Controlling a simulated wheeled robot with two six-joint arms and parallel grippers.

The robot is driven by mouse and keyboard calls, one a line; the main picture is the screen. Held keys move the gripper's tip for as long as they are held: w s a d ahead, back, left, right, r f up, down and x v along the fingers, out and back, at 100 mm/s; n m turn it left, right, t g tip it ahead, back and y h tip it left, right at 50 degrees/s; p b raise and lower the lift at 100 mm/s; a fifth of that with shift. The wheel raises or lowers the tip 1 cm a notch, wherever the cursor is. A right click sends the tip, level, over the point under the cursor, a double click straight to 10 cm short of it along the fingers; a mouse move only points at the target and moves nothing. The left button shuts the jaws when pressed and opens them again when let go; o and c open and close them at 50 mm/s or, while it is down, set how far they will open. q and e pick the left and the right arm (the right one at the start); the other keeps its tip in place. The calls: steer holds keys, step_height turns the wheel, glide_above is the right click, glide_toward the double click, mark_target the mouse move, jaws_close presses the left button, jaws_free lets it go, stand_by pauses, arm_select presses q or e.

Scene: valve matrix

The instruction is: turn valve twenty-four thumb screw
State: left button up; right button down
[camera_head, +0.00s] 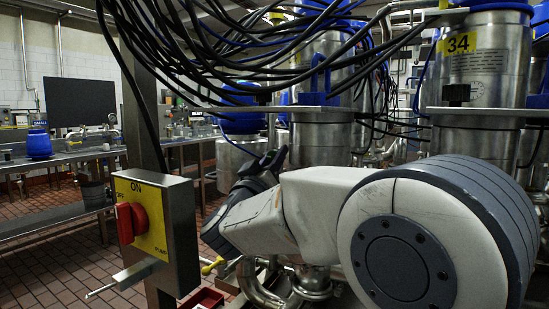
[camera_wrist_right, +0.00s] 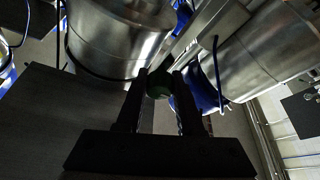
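My right gripper (camera_head: 268,160) is in the middle of the head view, at the front of a steel valve cylinder (camera_head: 240,152) with a blue upper part. The knob nearly fills the gap at the fingertips. I cannot tell whether the fingers press on it. No number twenty-four can be read; a yellow label (camera_head: 277,17) is mostly hidden by cables. My left gripper is not in view.
A switch box (camera_head: 154,222) with a red knob stands on a post left of my right arm. Black cables (camera_head: 240,55) hang over the valves. A valve (camera_head: 485,62) labelled 34 is at the right. A steel table (camera_head: 60,157) lies far left.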

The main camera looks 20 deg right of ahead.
steer(key=shift+f+m+g+b, duration=0.2)
steer(key=shift+m+g+b, duration=0.15)
steer(key=shift+m, duration=0.55)
steer(key=shift+r+m+g+h, duration=0.2)
steer(key=shift+m+h, duration=0.5)
steer(key=shift+m, duration=0.5)
steer(key=c, duration=0.5)
jaws_free()
steer(key=shift+p+v, duration=0.3)
steer(key=shift+v, duration=3.5)
